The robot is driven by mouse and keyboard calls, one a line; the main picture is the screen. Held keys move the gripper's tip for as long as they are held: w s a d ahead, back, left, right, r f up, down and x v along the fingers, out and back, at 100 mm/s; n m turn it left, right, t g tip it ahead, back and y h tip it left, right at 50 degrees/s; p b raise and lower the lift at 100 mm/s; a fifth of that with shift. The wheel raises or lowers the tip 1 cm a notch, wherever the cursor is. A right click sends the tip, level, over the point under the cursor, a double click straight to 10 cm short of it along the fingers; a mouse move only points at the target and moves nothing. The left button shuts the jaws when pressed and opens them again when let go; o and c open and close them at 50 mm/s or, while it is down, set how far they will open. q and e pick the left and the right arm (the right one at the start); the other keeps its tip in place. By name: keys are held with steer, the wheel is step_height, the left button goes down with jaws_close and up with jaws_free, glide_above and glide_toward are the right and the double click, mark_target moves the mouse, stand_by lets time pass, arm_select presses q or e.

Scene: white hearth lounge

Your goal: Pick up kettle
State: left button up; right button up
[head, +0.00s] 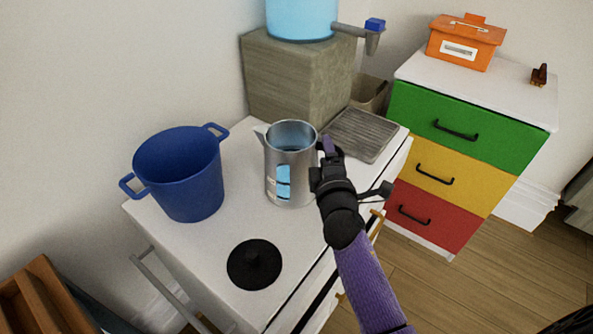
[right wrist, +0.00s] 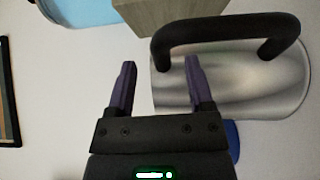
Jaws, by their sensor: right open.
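The kettle (head: 290,172) is a silver metal jug with a spout at its upper left. It stands upright on the white worktop, and its open top shows a bluish inside. In the right wrist view, its metal body (right wrist: 245,88) and black handle (right wrist: 225,33) are at the upper right. My right gripper (head: 327,152) is at the kettle's right side, over the handle side, and hides the handle in the head view. My left gripper is not in view.
A blue two-handled pot (head: 180,175) stands left of the kettle. A grey ridged tray (head: 360,134) and a block (head: 298,78) under a blue dispenser (head: 300,18) are behind. A coloured drawer cabinet (head: 470,130) stands right.

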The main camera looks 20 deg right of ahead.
steer(key=x, duration=0.3)
steer(key=shift+f, duration=0.15)
steer(key=shift+s, duration=0.1)
jaws_close()
stand_by(1.1)
